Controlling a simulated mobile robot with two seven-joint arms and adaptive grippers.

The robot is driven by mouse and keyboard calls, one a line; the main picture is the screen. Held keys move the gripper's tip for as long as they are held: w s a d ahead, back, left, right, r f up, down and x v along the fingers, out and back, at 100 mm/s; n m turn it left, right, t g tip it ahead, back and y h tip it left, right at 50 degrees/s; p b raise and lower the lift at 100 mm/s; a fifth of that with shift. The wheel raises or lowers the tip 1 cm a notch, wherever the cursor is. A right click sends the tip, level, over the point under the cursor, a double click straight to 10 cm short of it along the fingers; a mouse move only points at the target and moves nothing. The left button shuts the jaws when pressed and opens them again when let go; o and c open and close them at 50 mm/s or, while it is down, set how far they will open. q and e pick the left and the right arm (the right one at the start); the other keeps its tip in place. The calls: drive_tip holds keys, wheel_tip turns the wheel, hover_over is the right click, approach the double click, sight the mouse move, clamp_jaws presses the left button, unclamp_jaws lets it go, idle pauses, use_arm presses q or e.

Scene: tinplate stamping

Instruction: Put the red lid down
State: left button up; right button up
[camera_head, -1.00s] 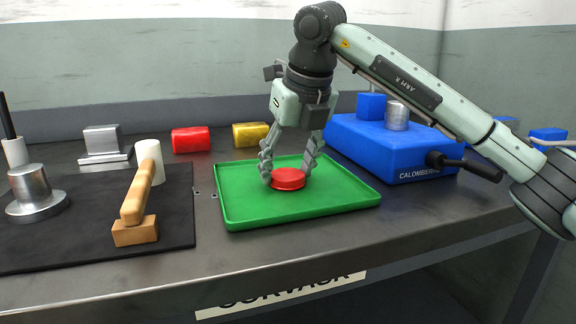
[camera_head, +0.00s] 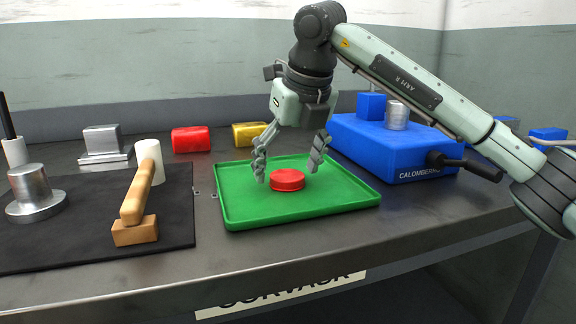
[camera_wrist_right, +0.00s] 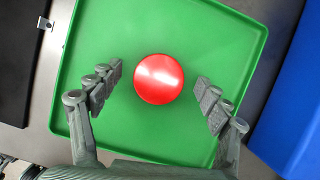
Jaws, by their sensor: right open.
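The red lid (camera_head: 287,180) lies flat on the green tray (camera_head: 240,213), near its middle. My right gripper (camera_head: 289,174) is open above the tray, with one finger on each side of the lid and a gap to both. In the right wrist view the round red lid (camera_wrist_right: 159,79) sits between the spread fingers of my right gripper (camera_wrist_right: 158,92), touching neither. The green tray (camera_wrist_right: 205,25) shows around it. My left gripper is not in view.
A blue press (camera_head: 390,150) stands to the right of the tray. A wooden mallet (camera_head: 138,200) and a metal cylinder on a base (camera_head: 33,190) are on a dark mat (camera_head: 80,240) at the left. A red block (camera_head: 191,140) and a yellow block (camera_head: 250,135) stand behind.

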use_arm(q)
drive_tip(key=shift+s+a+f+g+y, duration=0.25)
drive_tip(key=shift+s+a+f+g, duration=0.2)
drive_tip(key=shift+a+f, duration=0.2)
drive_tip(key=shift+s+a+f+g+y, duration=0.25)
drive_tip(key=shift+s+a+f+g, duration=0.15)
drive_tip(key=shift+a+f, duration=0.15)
use_arm(e)
drive_tip(key=v, duration=1.2)
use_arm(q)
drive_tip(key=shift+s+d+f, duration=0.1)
use_arm(e)
drive_tip(key=shift+w, duration=0.1)
